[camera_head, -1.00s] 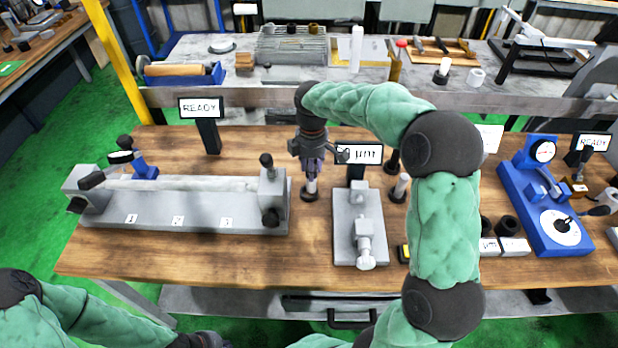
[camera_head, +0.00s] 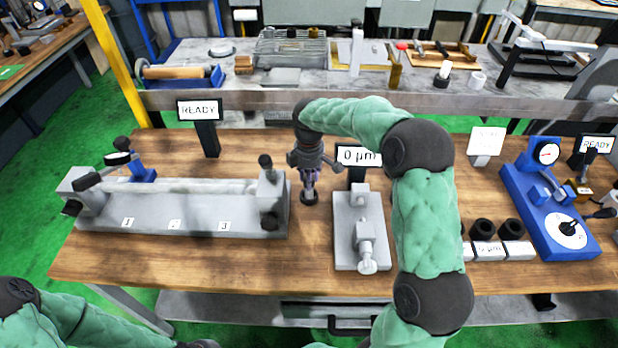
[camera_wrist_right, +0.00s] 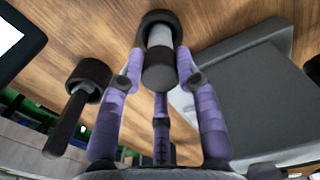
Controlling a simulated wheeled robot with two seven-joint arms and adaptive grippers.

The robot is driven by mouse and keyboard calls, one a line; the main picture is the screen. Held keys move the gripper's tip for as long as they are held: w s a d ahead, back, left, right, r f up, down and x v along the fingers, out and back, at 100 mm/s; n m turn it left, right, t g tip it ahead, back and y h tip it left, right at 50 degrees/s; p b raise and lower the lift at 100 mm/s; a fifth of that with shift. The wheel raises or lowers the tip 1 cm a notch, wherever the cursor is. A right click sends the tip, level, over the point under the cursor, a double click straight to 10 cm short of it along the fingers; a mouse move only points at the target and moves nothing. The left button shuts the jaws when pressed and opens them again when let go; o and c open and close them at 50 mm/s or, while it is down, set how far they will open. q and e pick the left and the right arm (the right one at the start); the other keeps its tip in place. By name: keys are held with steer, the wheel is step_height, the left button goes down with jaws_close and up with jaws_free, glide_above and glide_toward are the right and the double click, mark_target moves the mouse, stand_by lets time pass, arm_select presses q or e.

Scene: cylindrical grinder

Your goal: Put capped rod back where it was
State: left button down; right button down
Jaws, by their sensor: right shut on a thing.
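The capped rod (camera_wrist_right: 159,68) stands in a dark round base; in the right wrist view its dark cap faces the camera, with a pale grey body beyond it. My right gripper (camera_wrist_right: 160,78) has its purple fingers around it, shut on it. In the head view the right gripper (camera_head: 309,186) points straight down over the dark round base (camera_head: 308,198) on the wooden bench, between the long grey fixture and the small grey stand. The fingers hide most of the rod there. My left arm shows at the lower left, but its gripper is not in view.
The long grey fixture (camera_head: 165,220) lies to the left and the small grey stand (camera_head: 346,245) close on the right. A "0 µm" display (camera_head: 357,156) stands behind it. A blue gauge device (camera_head: 550,215) is at the right. Bare wood lies in front of the dark base.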

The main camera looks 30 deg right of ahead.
steer(key=c, duration=0.9)
jaws_free()
steer(key=shift+f, duration=0.15)
steer(key=shift+o, duration=0.2)
step_height(320, 180, up, 12)
steer(key=p, duration=0.3)
steer(key=shift+p, duration=0.3)
